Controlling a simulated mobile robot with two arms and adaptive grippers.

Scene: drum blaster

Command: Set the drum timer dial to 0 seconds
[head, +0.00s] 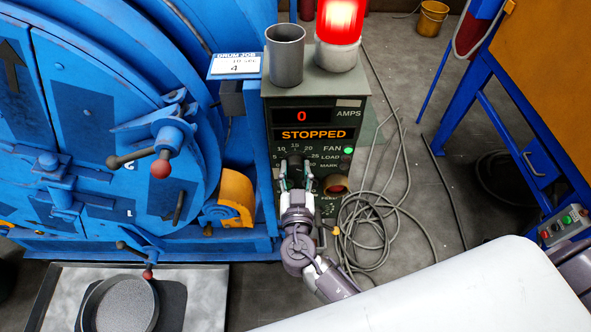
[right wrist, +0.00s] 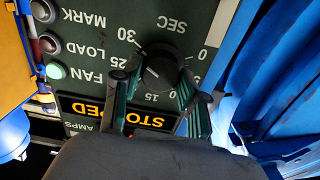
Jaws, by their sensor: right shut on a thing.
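The drum timer dial (right wrist: 163,62) is a round black knob on the dark green control panel (head: 267,140). A seconds scale from 0 to 30 surrounds it, upside down in the right wrist view. A small pale mark shows on the knob, pointing toward the lower left there, away from the 0; its exact reading is unclear. My right gripper (head: 296,178) reaches the panel from below, and its fingers (right wrist: 160,76) are closed on both sides of the dial. My left gripper is not in view.
The display (head: 300,134) reads STOPPED, with 0 amps above. The FAN lamp (head: 347,150) glows green. A lit red beacon (head: 340,20) and metal cup (head: 285,55) stand on the box. The blue drum machine (head: 90,110) stands left; cables (head: 375,225) lie on the floor right.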

